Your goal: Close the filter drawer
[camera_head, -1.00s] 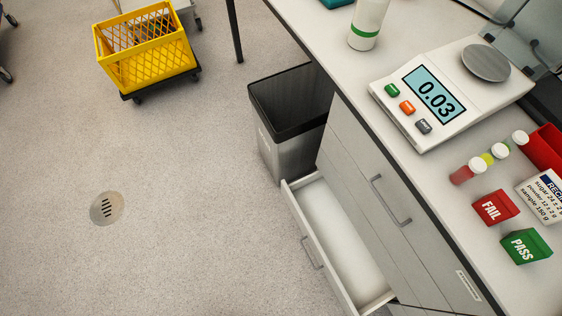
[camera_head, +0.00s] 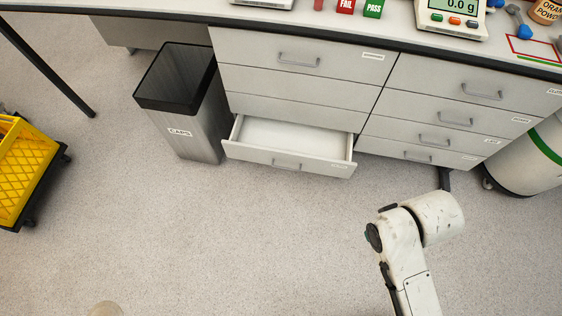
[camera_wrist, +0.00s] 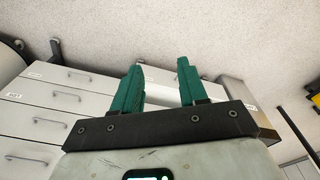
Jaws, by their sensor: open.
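An open, empty white drawer (camera_head: 290,160) sticks out at the bottom of the left drawer column in the head view. Its grey handle (camera_head: 286,163) is on the front panel; the small label on it is too small to read. In the wrist view, my gripper (camera_wrist: 159,70) shows two green fingers, spread apart with nothing between them. A pale drawer front (camera_wrist: 162,84) shows beyond and between the fingers. In the head view my arm reaches in at lower right, right of and in front of the open drawer; the fingers are not visible there.
A grey bin with a black rim (camera_head: 178,105) stands just left of the drawer. Shut drawers (camera_head: 440,115) are to the right, beside a white cylinder with a green band (camera_head: 540,152). A yellow crate (camera_head: 25,165) on wheels is at far left.

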